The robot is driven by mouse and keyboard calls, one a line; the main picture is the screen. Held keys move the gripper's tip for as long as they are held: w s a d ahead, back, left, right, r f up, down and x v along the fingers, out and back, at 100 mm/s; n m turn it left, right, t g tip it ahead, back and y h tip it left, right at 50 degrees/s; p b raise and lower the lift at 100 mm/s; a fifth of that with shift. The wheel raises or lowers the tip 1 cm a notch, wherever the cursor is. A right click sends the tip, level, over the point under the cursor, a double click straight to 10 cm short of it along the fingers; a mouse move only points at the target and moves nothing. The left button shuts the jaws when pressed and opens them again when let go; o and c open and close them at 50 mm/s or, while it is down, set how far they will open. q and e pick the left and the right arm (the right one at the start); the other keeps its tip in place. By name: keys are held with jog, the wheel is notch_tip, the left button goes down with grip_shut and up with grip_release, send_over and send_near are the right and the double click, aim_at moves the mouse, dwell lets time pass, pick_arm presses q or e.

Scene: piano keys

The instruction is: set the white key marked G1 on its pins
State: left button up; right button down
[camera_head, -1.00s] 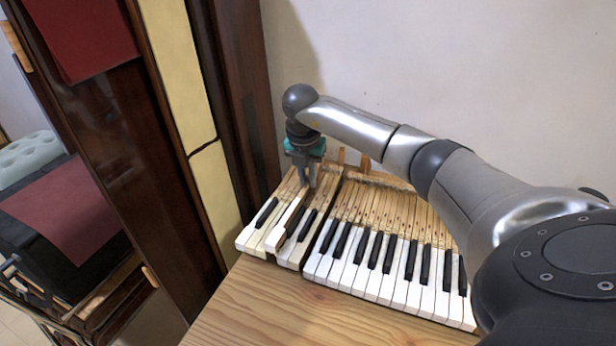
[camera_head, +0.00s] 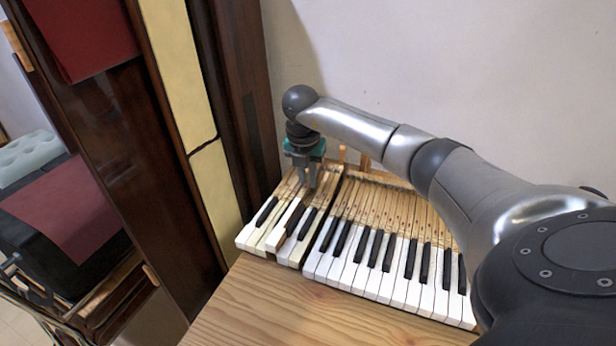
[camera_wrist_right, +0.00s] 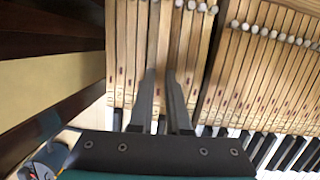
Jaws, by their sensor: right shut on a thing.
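The white key (camera_head: 279,232) in my right gripper is in the small left-hand group of keys. Its white front looks slightly higher than its neighbours, with a dark gap along its right side. I cannot read its mark or see its pins. My right gripper (camera_head: 309,187) points down, shut on the key's wooden shank behind the white part. In the right wrist view the two fingers (camera_wrist_right: 160,74) close around a wooden shank (camera_wrist_right: 162,40) among the other shanks. My left gripper is not in view.
A larger block of black and white keys (camera_head: 375,270) stands to the right, across a dark divider. A dark wooden case side with a cream panel (camera_head: 215,185) rises close on the left. The wooden table (camera_head: 270,310) is bare in front.

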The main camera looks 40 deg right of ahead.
jog(key=shift+f, duration=0.4)
jog(key=c, duration=1.2)
grip_release()
jog(key=shift+r, duration=0.1)
jog(key=shift+d+p+v, duration=0.2)
jog(key=shift+p+v, duration=0.7)
jog(key=shift+v, duration=0.15)
jog(key=shift+w, duration=0.15)
jog(key=shift+o, duration=0.2)
jog(key=o, duration=0.5)
jog(key=shift+r, duration=0.1)
